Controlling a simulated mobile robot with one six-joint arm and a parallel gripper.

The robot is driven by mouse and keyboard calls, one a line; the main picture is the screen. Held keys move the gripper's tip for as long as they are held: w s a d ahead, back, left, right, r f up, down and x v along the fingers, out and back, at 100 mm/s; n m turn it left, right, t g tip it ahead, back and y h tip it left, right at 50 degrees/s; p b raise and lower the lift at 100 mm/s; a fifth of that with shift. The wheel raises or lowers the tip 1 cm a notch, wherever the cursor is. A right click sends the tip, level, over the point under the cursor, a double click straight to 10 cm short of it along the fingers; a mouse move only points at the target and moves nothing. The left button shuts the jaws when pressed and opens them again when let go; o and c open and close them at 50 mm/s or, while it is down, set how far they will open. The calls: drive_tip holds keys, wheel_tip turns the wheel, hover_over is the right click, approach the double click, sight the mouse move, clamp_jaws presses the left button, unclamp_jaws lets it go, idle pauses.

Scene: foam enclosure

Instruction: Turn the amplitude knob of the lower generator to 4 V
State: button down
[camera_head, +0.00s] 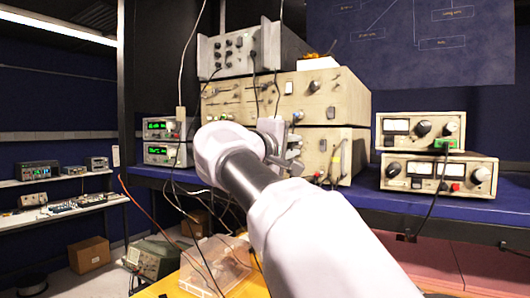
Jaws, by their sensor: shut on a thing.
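The lower generator (345,158) appears to be the bottom beige unit of the central stack, directly under the upper beige unit (345,95). My arm reaches in from the lower right and covers much of its front. My gripper (285,150) is at that front panel, shut on what appears to be a knob. The gripper and wrist hide the knob, so its pointer and scale cannot be read.
A grey instrument (250,50) tops the stack. Two small units with green displays (160,127) stand at left, and two meter units (437,173) at right. Cables hang around the gripper and over the blue bench edge (440,212). A clear bin (215,265) is below.

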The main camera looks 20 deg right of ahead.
drive_tip(key=shift+m, duration=0.3)
idle(0.4)
drive_tip(key=c, duration=1.3)
unclamp_jaws()
drive_tip(key=v, duration=1.7)
drive_tip(key=shift+s+a, duration=0.15)
drive_tip(key=shift+s, duration=0.05)
